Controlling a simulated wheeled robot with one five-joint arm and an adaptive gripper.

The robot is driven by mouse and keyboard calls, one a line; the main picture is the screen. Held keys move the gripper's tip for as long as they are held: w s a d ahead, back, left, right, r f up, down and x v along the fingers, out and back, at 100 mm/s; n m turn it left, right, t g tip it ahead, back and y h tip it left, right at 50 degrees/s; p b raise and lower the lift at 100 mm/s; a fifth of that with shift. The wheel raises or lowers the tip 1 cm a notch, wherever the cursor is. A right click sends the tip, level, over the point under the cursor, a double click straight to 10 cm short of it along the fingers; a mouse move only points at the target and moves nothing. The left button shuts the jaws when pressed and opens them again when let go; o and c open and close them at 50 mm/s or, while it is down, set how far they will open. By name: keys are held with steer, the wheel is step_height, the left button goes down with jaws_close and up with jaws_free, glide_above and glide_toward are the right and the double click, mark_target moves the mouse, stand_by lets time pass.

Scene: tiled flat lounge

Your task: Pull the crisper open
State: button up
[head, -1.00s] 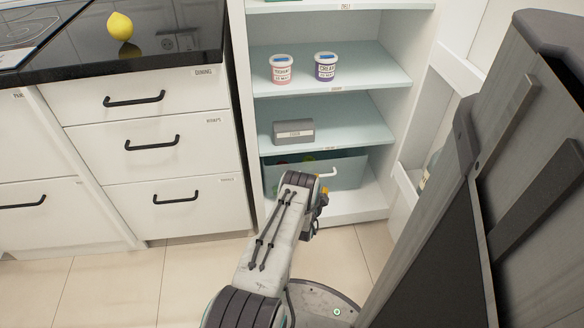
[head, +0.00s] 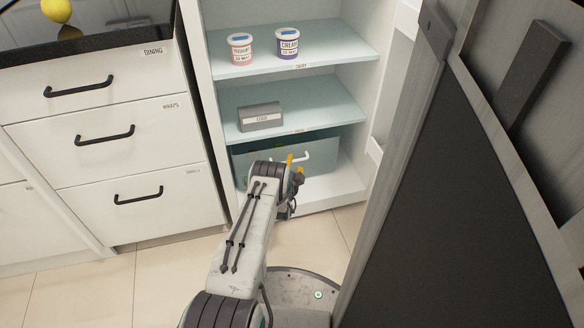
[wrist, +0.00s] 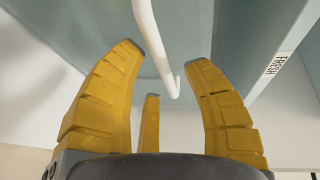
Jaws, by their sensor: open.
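The crisper (head: 322,158) is a blue-grey translucent drawer at the bottom of the open fridge, under the lowest shelf. It appears shut. Its white bar handle (head: 304,156) shows just past my gripper (head: 292,167). In the wrist view the handle (wrist: 152,45) runs down between the yellow fingers of my gripper (wrist: 165,75), which stand apart on either side of it. The fingers are open; I cannot tell whether any touches the bar. The crisper front (wrist: 185,25) fills the upper part of the wrist view. My arm hides the crisper's lower left in the head view.
A grey box (head: 260,117) sits on the shelf above the crisper. Two tubs, yoghurt (head: 240,50) and cream (head: 288,45), stand higher. Drawers with black handles (head: 104,135) are at left. The dark fridge door (head: 450,190) stands open close at right. Tiled floor (head: 90,290) is clear at lower left.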

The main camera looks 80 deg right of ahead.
steer(key=shift+d+f+b, duration=0.15)
steer(key=shift+d+b, duration=0.2)
steer(key=shift+d, duration=0.55)
jaws_close()
